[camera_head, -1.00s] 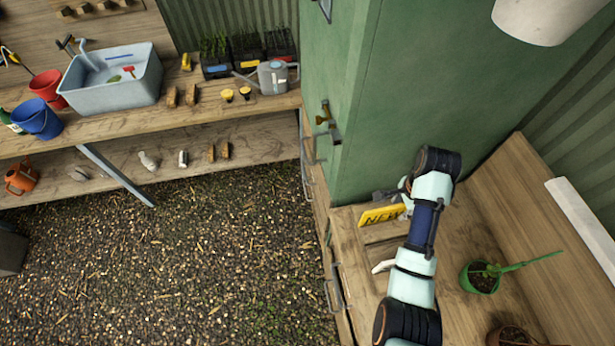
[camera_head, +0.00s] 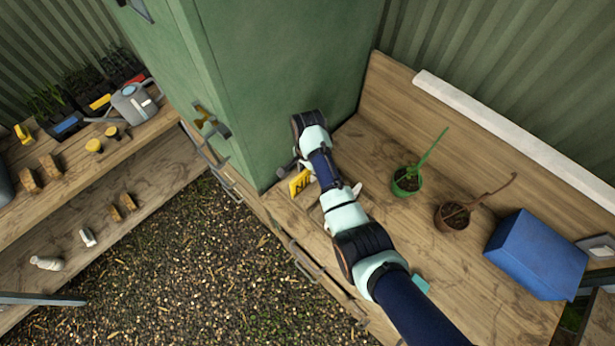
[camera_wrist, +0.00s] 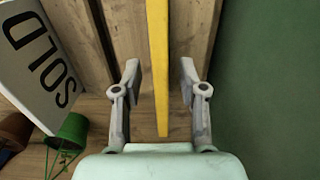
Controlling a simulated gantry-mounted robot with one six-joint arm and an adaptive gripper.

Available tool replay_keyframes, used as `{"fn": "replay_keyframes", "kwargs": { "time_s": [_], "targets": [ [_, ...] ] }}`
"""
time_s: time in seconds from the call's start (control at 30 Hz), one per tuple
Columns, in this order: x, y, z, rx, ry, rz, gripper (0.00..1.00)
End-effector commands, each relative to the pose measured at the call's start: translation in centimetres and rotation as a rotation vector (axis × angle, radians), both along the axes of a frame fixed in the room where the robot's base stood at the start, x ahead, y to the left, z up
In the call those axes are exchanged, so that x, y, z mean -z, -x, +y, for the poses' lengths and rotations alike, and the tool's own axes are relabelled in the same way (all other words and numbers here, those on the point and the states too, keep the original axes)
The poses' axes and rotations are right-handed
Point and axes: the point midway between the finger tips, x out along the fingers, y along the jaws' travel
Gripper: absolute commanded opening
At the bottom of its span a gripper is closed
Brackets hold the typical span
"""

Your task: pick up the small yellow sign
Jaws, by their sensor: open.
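The small yellow sign (camera_head: 300,182) with dark lettering stands on the wooden bench close to the green cabinet, partly hidden by my arm in the head view. In the wrist view the yellow sign (camera_wrist: 158,45) shows edge-on as a narrow strip. My gripper (camera_wrist: 160,67) is open, with one finger on each side of the sign and a visible gap to each finger. In the head view my gripper is mostly hidden by the wrist.
The green cabinet (camera_head: 290,80) rises close beside the sign. A white SOLD sign (camera_wrist: 38,60) and a green pot (camera_wrist: 72,130) are left in the wrist view. A green pot with a plant (camera_head: 407,180), a brown pot (camera_head: 453,216) and a blue box (camera_head: 537,253) stand along the bench.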

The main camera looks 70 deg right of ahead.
Motion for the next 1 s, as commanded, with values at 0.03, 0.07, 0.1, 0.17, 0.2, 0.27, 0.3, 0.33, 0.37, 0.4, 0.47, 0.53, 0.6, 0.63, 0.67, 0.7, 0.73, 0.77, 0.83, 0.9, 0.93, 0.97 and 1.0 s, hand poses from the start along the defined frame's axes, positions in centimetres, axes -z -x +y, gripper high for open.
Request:
{"fn": "replay_keyframes", "kwargs": {
  "time_s": [0.03, 0.07, 0.1, 0.17, 0.2, 0.27, 0.3, 0.33, 0.37, 0.4, 0.47, 0.53, 0.6, 0.63, 0.67, 0.7, 0.73, 0.77, 0.83, 0.9, 0.93, 0.97, 1.0],
  "targets": [
    [0.0, 0.0, 0.0, 0.0, 0.0, -0.001, 0.42],
    [0.0, 0.0, 0.0, 0.0, 0.0, -0.001, 0.42],
    [0.0, 0.0, 0.0, 0.0, 0.0, -0.001, 0.42],
    [0.0, 0.0, 0.0, 0.0, 0.0, -0.001, 0.42],
    [0.0, 0.0, 0.0, 0.0, 0.0, -0.001, 0.35],
    [0.0, 0.0, 0.0, 0.0, 0.0, -0.001, 0.25],
    [0.0, 0.0, 0.0, 0.0, 0.0, -0.001, 0.18],
    [0.0, 0.0, 0.0, 0.0, 0.0, -0.001, 0.13],
    [0.0, 0.0, 0.0, 0.0, 0.0, -0.001, 0.08],
    [0.0, 0.0, 0.0, 0.0, 0.0, -0.001, 0.02],
    [0.0, 0.0, 0.0, 0.0, 0.0, 0.0, 0.0],
    [0.0, 0.0, 0.0, 0.0, 0.0, -0.001, 0.0],
    [-0.1, 0.0, 0.0, 0.0, 0.0, -0.001, 0.0],
    [-0.1, 0.0, 0.0, 0.0, 0.0, -0.001, 0.0],
    [-0.1, 0.0, 0.0, 0.0, 0.0, -0.001, 0.0],
    [-0.1, 0.0, 0.0, 0.0, 0.0, -0.001, 0.0],
    [-0.1, 0.0, 0.0, 0.0, 0.0, -0.001, 0.0],
    [-0.1, 0.0, 0.0, 0.0, 0.0, -0.001, 0.0],
    [-0.2, 0.0, 0.0, 0.0, 0.001, -0.001, 0.0],
    [-0.7, 0.0, 0.0, 0.0, 0.002, -0.001, 0.0],
    [-0.9, -0.1, -0.1, 0.0, 0.002, -0.001, 0.0],
    [-1.3, -0.1, -0.1, 0.0, 0.002, -0.002, 0.0],
    [-1.8, -0.1, -0.1, 0.0, 0.002, -0.002, 0.0]
  ]
}}
